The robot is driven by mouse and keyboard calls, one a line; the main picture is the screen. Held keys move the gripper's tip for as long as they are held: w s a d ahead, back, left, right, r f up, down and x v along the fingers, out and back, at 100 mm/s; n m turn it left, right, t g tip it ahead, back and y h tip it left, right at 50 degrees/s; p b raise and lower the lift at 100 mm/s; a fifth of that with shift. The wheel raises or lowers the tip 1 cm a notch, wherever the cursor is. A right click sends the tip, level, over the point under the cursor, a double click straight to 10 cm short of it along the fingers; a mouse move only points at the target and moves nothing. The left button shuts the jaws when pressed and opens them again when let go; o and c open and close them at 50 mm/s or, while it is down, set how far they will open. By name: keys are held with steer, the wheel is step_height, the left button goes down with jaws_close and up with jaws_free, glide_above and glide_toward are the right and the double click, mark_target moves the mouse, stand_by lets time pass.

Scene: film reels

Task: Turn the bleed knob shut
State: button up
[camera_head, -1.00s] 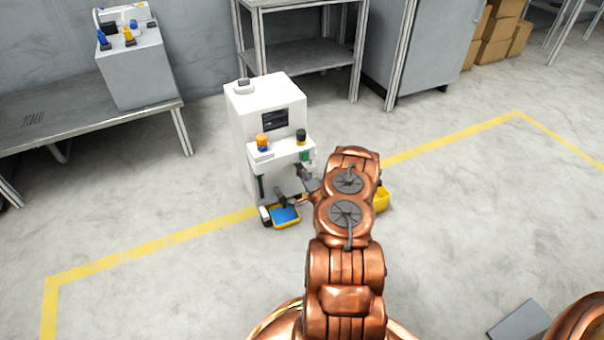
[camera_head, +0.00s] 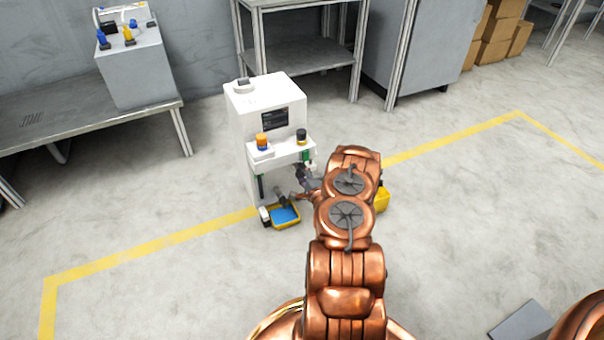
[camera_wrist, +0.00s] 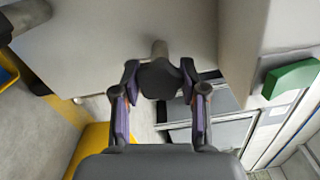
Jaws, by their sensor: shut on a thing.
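A dark knob (camera_wrist: 160,80) on a short pale stem sticks out of the white machine in the wrist view; I take it as the bleed knob. My gripper (camera_wrist: 159,70) has one finger on each side of it and is shut on it. In the head view my gripper (camera_head: 306,182) is at the lower front right of the white machine (camera_head: 240,125), partly behind my copper arm. The knob cannot be made out there, and no marking shows its turn angle.
A green handle (camera_wrist: 290,78) juts out right of my gripper in the wrist view. A yellow tray with a blue inside (camera_head: 285,216) lies at the machine's foot. A yellow container (camera_head: 381,198) stands right of my arm. Orange (camera_head: 262,141) and black (camera_head: 301,135) knobs top the machine's ledge.

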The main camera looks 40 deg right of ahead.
steer(key=o, duration=1.2)
steer(key=shift+c, duration=0.2)
steer(key=v, duration=1.2)
